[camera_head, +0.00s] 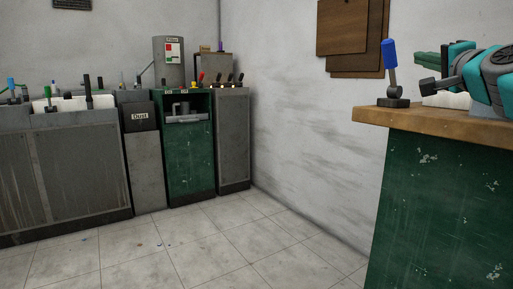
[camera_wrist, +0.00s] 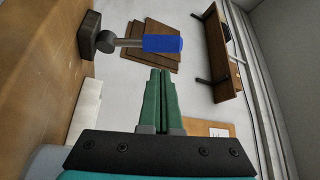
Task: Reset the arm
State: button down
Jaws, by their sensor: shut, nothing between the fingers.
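My gripper (camera_head: 418,59) is at the right of the head view, above the wooden top of a green bench. Its green fingers lie together and hold nothing; they also show in the wrist view (camera_wrist: 160,73). A blue-handled tool (camera_head: 390,55) stands upright on a dark base near the bench's left end, just left of my fingertips and apart from them. In the wrist view the same tool (camera_wrist: 163,43) lies sideways in the picture, above and left of the fingers. Part of my teal arm is cut off by the right edge of the head view.
The green bench (camera_head: 440,200) fills the lower right, under its wooden top (camera_head: 450,125). Brown boards (camera_head: 345,30) hang on the wall behind. Grey cabinets (camera_head: 80,170) and a green cabinet (camera_head: 188,155) stand at the left and back. The tiled floor (camera_head: 220,245) between is clear.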

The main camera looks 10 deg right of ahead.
jog(key=w+a+f+n+g+y, duration=0.2)
jog(key=a+f+n+y, duration=0.15)
jog(key=a+f, duration=0.45)
jog(key=w+a+f+n+g+y, duration=0.2)
jog(key=a+f+n+g+y, duration=0.3)
jog(key=a, duration=0.6)
jog(key=s+a+f+n+g+h, duration=0.1)
jog(key=s+a+f+n+g, duration=0.15)
jog(key=a+f, duration=0.55)
jog(key=s+a+f+n+g+h, duration=0.15)
jog(key=s+a+f, duration=0.25)
jog(key=f, duration=0.8)
jog(key=s+a+f+n+g, duration=0.2)
jog(key=s+f+g, duration=0.3)
jog(key=s+f, duration=0.7)
jog(key=s+d+f+n+g+h, duration=0.1)
jog(key=s+d+f+g+h, duration=0.15)
jog(key=s+f, duration=0.4)
jog(key=s+d+f+n+g+h, duration=0.1)
jog(key=s+f+g, duration=0.3)
jog(key=s, duration=0.6)
jog(key=s+p+v, duration=0.2)
jog(key=p+v, duration=1)
jog(key=shift+d+r+t+y+p, duration=0.25)
jog(key=shift+r+t+y+p, duration=0.15)
jog(key=shift+r, duration=0.2)
